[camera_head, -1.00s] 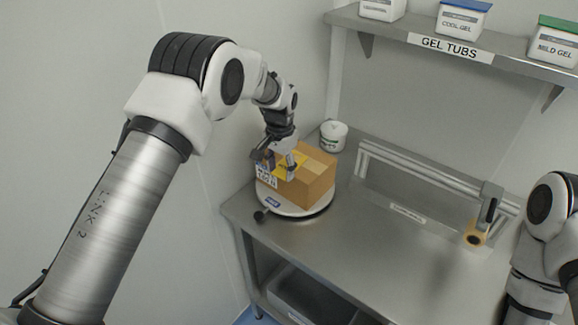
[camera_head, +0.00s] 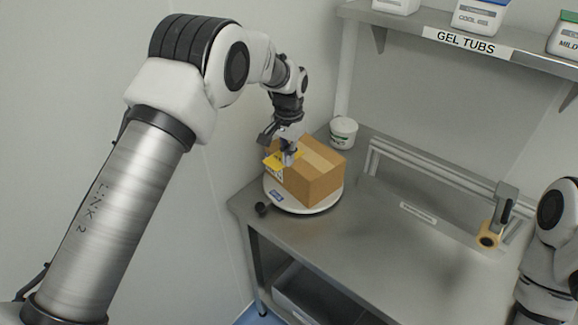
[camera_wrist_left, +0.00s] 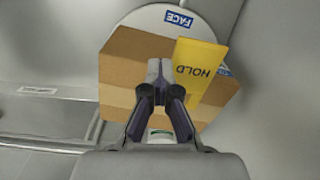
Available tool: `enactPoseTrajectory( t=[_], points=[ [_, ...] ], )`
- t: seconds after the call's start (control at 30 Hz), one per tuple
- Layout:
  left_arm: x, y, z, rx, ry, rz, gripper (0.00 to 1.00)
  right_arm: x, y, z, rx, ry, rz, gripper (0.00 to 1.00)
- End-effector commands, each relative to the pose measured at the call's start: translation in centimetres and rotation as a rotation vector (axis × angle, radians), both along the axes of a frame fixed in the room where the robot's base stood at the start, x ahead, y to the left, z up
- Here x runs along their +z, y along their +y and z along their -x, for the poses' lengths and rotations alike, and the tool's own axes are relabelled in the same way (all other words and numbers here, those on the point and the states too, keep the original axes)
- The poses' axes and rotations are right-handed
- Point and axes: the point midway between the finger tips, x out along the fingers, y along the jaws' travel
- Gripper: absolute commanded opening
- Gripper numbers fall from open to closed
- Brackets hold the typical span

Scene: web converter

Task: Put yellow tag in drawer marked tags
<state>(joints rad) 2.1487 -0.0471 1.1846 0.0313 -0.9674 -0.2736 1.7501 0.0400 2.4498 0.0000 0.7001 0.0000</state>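The yellow tag (camera_head: 273,163) juts out past the left side of the cardboard box (camera_head: 318,180). In the left wrist view the tag (camera_wrist_left: 200,68) reads HOLD and lies beside my fingers, overlapping the box (camera_wrist_left: 125,72) and its edge. My left gripper (camera_head: 289,158) is over the box's near left part. In the left wrist view its fingers (camera_wrist_left: 157,75) are nearly together, and the tag's lower end meets the right finger; it looks pinched there. No drawer marked tags can be read.
The box stands on a round white turntable (camera_head: 312,207) with a blue FACE label. A white tub (camera_head: 343,132) stands behind it. A rail with a tan roll (camera_head: 488,239) is at right. A grey bin (camera_head: 308,296) sits below the bench. The bench front is clear.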

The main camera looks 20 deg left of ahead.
Motion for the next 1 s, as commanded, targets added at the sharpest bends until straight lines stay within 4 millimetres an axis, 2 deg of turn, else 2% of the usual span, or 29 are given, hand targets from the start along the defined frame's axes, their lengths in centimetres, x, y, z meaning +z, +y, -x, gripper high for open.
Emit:
enactPoseTrajectory(
  t=[0.07, 0.17, 0.27, 0.5, 0.6, 0.77, 1.0],
  points=[
    [1.1, 0.0, -0.2, 0.000, -0.007, 0.000, 0.00, -1.4, 0.0, 0.0, 0.000, 0.000, 0.000, 0.80],
    [1.2, 0.0, 2.0, 0.000, -0.001, -0.001, 0.00, -2.0, 0.0, 0.0, 0.000, 0.000, 0.000, 0.80],
    [1.4, 0.1, 4.4, 0.000, -0.003, 0.000, 0.00, -3.1, 0.0, 0.0, 0.000, 0.000, 0.000, 0.80],
    [2.1, 0.2, 11.8, 0.000, -0.005, 0.000, 0.00, -5.9, 0.0, 0.0, 0.000, 0.001, 0.000, 0.80],
    [2.5, 0.2, 14.0, 0.000, -0.004, 0.000, 0.00, -6.4, 0.0, 0.0, 0.000, 0.001, 0.000, 0.80],
    [2.9, 0.2, 15.7, 0.000, -0.004, 0.000, 0.00, -6.7, 0.0, 0.0, 0.000, 0.000, 0.000, 0.80],
    [3.0, 0.2, 15.9, 0.000, -0.003, 0.000, 0.00, -6.6, 0.0, 0.0, 0.000, 0.000, 0.000, 0.80]
  ],
)
